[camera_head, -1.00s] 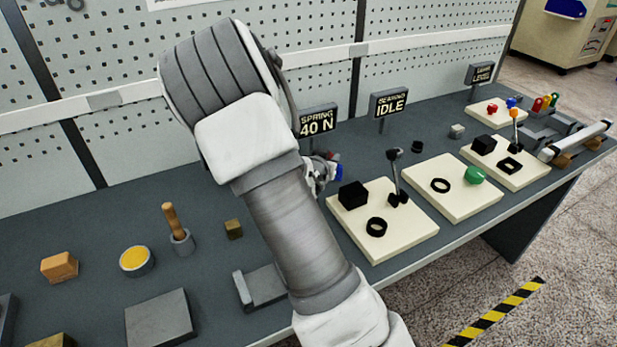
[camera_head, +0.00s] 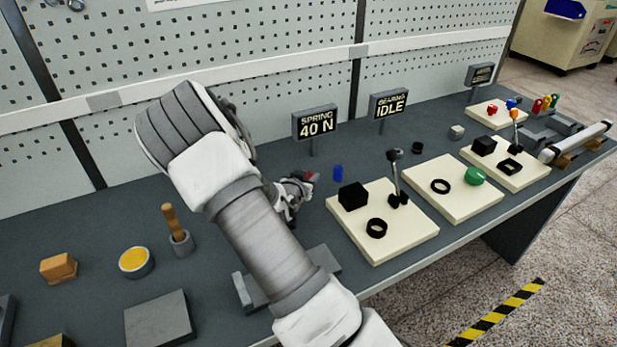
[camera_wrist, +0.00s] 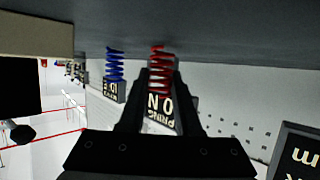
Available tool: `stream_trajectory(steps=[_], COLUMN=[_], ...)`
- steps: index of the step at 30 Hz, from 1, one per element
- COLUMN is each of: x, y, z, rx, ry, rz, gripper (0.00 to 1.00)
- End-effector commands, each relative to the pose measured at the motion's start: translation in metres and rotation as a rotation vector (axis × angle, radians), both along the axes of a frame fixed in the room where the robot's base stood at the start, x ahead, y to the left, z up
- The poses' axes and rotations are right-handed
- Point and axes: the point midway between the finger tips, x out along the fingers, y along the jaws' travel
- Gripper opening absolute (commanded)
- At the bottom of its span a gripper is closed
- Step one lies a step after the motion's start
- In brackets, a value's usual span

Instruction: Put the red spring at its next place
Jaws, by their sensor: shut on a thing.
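My gripper (camera_head: 308,181) is shut on the red spring (camera_wrist: 158,70), which stands between the two fingertips in the wrist view. In the head view only a small red part of the spring (camera_head: 314,176) shows at the fingertips, low over the grey bench. The wrist picture is upside down, and I cannot tell whether the spring touches the bench top. A blue spring (camera_head: 338,173) stands upright on the bench just right of my gripper, apart from it. The blue spring also shows in the wrist view (camera_wrist: 114,66), left of the red one.
A cream board (camera_head: 385,240) with a black block, a black ring and a lever is to the right. A grey block (camera_head: 320,262) lies in front, partly behind my arm.

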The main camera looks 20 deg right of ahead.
Motion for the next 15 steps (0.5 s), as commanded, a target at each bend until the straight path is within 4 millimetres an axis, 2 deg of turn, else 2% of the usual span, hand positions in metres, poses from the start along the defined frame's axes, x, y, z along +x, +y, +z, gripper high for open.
stream_trajectory(steps=[2, 3, 8, 15], x=[0.0000, -0.0001, -0.0001, -0.0001], y=[-0.0001, -0.0002, -0.0001, -0.0002], z=[-0.0036, -0.0036, -0.0024, -0.0022], rx=[0.000, 0.000, 0.000, 0.000], ry=[0.000, 0.000, 0.000, 0.000], rz=[0.000, 0.000, 0.000, 0.000], gripper=[0.00, 0.34, 0.62, 0.62])
